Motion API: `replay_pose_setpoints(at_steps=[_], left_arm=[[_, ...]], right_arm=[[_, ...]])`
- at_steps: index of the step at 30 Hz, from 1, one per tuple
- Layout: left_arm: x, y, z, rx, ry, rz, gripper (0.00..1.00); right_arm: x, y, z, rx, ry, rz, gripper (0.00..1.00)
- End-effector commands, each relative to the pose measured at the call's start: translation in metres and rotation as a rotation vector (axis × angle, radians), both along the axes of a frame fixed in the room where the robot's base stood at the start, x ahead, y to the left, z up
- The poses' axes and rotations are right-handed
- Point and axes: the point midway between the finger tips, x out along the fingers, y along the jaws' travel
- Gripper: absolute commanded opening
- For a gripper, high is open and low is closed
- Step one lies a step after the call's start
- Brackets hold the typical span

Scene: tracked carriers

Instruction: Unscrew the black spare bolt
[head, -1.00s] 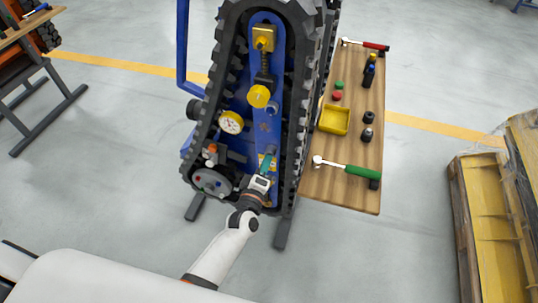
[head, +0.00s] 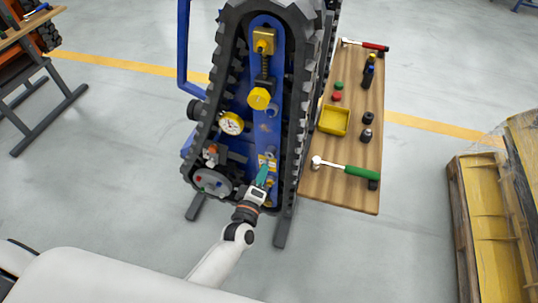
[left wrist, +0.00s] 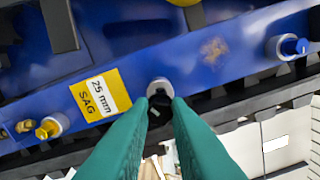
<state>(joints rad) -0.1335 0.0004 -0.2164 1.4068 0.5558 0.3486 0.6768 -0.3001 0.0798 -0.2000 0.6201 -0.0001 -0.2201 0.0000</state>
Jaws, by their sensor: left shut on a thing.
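My left gripper (head: 263,174), with teal fingers, is at the lower part of the blue plate (head: 267,129) inside the track. In the left wrist view its fingertips (left wrist: 160,108) are closed on the black spare bolt (left wrist: 160,101). The bolt shows as a small dark piece between the tips, in front of a pale grey round boss (left wrist: 158,85). The fingers hide much of it, and I cannot tell whether it is still threaded in. The bolt cannot be made out in the head view. My right gripper is not in view.
A "25 mm SAG" label (left wrist: 100,93), a yellow bolt (left wrist: 50,127) and a blue bolt (left wrist: 291,47) lie along the plate. The black track (head: 296,150) surrounds it. The wooden table (head: 345,195) at right holds a yellow tray (head: 334,120) and a green-handled ratchet (head: 350,170).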

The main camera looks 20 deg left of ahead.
Motion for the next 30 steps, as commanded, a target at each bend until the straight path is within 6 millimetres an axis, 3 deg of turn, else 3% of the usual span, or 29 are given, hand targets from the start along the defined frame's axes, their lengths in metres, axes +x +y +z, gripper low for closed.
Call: replay_pose_setpoints(at_steps=[16,30], left_arm=[[-0.007,0.0,0.001,0.0,-0.001,0.0,0.0],[-0.039,0.001,0.001,0.0,0.0,-0.001,0.0]], right_arm=[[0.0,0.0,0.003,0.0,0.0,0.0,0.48],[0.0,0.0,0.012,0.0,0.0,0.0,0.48]])
